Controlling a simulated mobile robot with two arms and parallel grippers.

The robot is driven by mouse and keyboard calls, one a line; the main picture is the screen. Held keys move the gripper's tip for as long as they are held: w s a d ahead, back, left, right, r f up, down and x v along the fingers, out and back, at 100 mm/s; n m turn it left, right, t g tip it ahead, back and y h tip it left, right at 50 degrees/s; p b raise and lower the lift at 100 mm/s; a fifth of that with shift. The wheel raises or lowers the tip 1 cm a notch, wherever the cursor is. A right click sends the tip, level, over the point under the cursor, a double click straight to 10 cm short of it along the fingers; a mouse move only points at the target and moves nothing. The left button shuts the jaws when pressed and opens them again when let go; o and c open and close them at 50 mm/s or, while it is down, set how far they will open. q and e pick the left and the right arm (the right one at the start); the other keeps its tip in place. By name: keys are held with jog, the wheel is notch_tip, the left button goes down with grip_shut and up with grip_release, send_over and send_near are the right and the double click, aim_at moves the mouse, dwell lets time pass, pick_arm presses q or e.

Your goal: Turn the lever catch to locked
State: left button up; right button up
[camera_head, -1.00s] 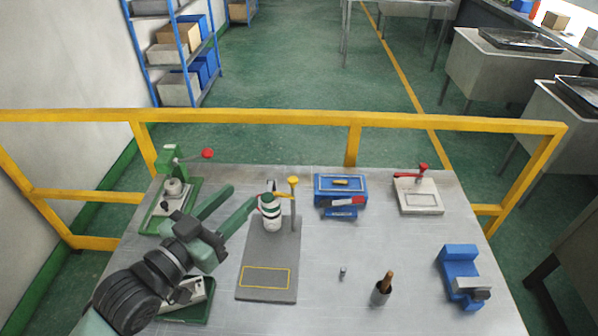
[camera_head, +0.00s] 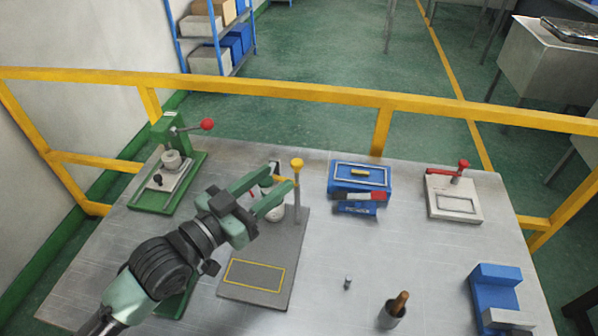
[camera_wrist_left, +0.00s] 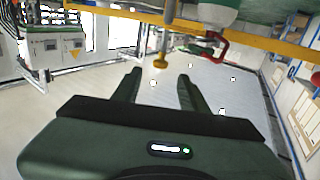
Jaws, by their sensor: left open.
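A yellow-knobbed post (camera_head: 297,164) stands at the back of a grey base plate (camera_head: 262,296) with a yellow outline; a short yellow arm shows beside it. This looks like the lever catch; its locked or unlocked state cannot be told. A white bottle-like cylinder (camera_head: 275,210) stands beside the post, partly hidden by my gripper. My left gripper (camera_head: 283,179) is open, its green fingertips close to the yellow arm. In the left wrist view the yellow knob (camera_wrist_left: 160,62) shows beyond the two fingers; contact is not clear. My right gripper is out of view.
A green lever press (camera_head: 168,135) stands at the back left. A blue box (camera_head: 358,176) and a white block with a red lever (camera_head: 452,208) stand to the right.

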aim_at(293, 166)
pick_arm(q)
jog(key=shift+w+d, duration=0.3)
jog(key=shift+w, duration=0.05)
jog(key=p+x, duration=0.2)
jog(key=x, duration=0.4)
jog(key=shift+w+d+f, duration=0.1)
jog(key=shift+w+d, duration=0.1)
jog(key=shift+d, duration=0.05)
